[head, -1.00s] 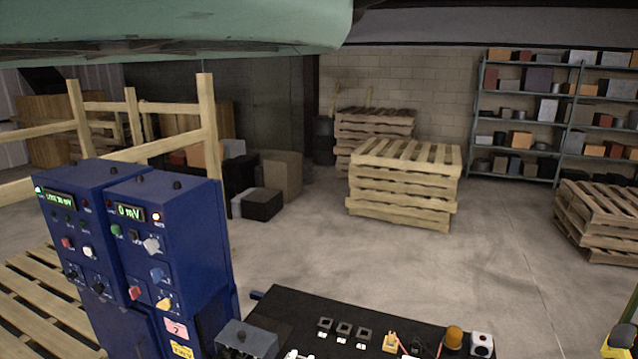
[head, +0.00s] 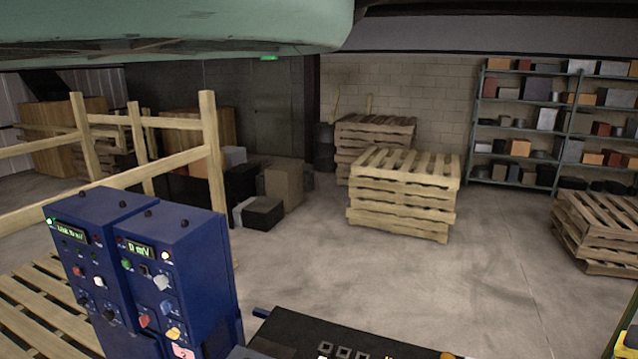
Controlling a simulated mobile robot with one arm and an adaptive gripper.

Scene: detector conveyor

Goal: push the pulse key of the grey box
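Only a thin grey sliver (head: 243,353), which looks like the top edge of the grey box, shows at the bottom edge of the head view, right of the blue cabinets. Its pulse key is out of the picture. The two blue cabinets (head: 112,217) stand side by side at the lower left, with knobs, lamps and small green displays. The right display (head: 140,250) seems to read 0 mV. My gripper is not in view.
Wooden rails (head: 212,150) stand behind the cabinets. Stacked pallets (head: 403,195) and a shelf rack (head: 545,125) stand farther back. The concrete floor between (head: 400,285) is clear.

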